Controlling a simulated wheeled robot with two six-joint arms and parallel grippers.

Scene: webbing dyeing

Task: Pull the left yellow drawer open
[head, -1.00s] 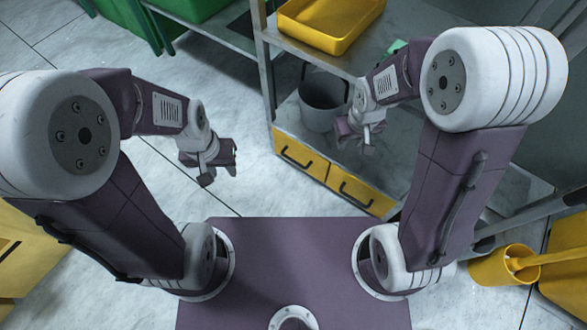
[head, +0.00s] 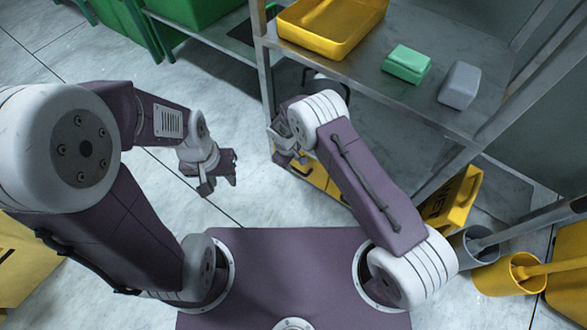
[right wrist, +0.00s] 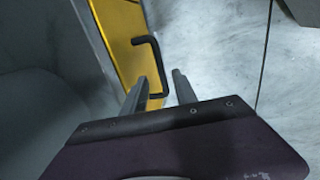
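The left yellow drawer (head: 315,174) is low in the metal shelf unit, partly hidden by my right arm in the head view. The right wrist view shows a yellow drawer front (right wrist: 122,30) with a black bar handle (right wrist: 158,62). My right gripper (head: 286,157) is at the left drawer's front. In the right wrist view its two fingers (right wrist: 160,78) are apart, with the handle's near end between them in the picture; I cannot tell whether they touch it. My left gripper (head: 221,180) is open and empty above the floor, left of the drawers.
The shelf above holds a yellow tray (head: 325,42), a green block (head: 407,64) and a grey block (head: 459,85). Yellow and grey buckets (head: 508,278) stand at right.

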